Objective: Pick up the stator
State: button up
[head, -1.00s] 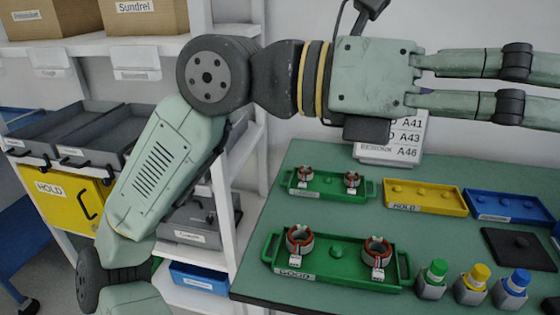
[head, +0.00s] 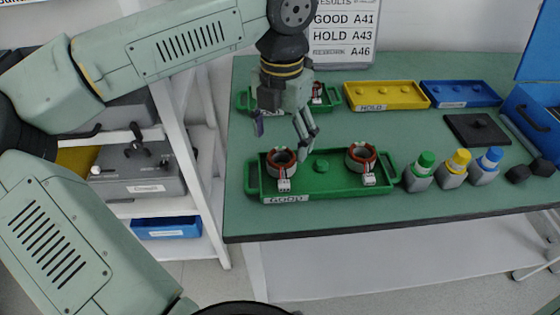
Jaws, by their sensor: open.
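Two stators, dark rings with red-brown windings and white connectors, sit in the near green tray labelled GOOD (head: 322,188). The left stator (head: 281,162) is at its left end and the right stator (head: 361,160) at its right end. My gripper (head: 284,133) points down, open and empty, above and just behind the left stator, apart from it in the picture. A far stator (head: 317,93) shows in the far green tray (head: 333,98). My gripper hides much of that tray's left part.
A yellow HOLD tray (head: 386,96) and a blue tray (head: 460,94) stand at the back. Bottles with green (head: 426,160), yellow (head: 460,157) and blue (head: 494,155) caps stand right of the near tray. A dark square plate (head: 477,130) lies behind them. A white shelf (head: 190,110) stands left of the table.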

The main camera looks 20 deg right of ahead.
aim_at(281, 160)
jog(key=shift+f+p, duration=1)
jog(key=shift+f, duration=2.1)
jog(key=shift+c, duration=0.4)
jog(key=shift+s, duration=0.15)
jog(key=c, duration=1.2)
jog(key=shift+c, duration=1.3)
